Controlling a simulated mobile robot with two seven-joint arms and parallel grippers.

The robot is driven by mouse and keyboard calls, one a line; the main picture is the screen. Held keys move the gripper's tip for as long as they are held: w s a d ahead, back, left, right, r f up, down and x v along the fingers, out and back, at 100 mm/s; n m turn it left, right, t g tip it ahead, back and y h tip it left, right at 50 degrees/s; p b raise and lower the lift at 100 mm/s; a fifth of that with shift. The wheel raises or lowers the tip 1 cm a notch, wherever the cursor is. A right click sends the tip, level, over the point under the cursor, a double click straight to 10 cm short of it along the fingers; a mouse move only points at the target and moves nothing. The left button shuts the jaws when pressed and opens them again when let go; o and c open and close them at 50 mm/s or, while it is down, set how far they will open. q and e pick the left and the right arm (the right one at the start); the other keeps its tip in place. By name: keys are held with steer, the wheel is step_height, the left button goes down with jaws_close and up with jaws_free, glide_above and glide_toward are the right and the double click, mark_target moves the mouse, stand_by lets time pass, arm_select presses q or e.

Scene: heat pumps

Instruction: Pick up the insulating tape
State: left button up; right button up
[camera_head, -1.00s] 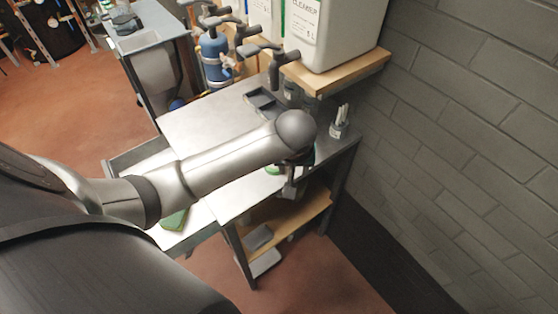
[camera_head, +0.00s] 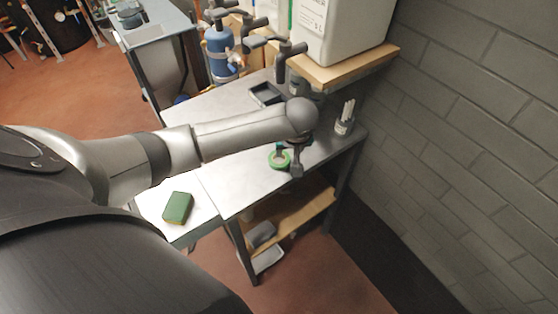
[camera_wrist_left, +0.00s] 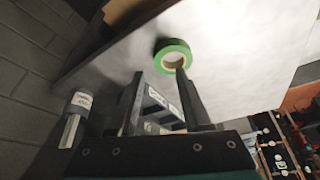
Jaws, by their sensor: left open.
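The insulating tape is a green roll (camera_head: 280,161) lying on the grey metal worktable, beside my left gripper (camera_head: 289,163). The gripper hangs down over the table's right part at the end of my left arm. In the left wrist view, the green tape roll (camera_wrist_left: 160,52) lies flat on the pale tabletop just beyond the fingertips. My left gripper (camera_wrist_left: 160,73) is open and empty there, with the right fingertip overlapping the roll's lower edge in the picture. Whether finger and tape touch, I cannot tell. My right gripper is not in view.
A cup of white sticks (camera_head: 343,127) stands near the table's right edge. A black tray (camera_head: 265,95) lies farther back. A green sponge-like block (camera_head: 178,208) is at the left front. A white container (camera_head: 340,38) stands on a wooden shelf (camera_head: 345,70) by the brick wall.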

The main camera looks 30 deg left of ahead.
mark_target(287, 158)
arm_select(q)
steer(key=shift+b+x, duration=0.65)
steer(key=shift+x, duration=2)
steer(key=shift+d, duration=0.15)
jaws_close()
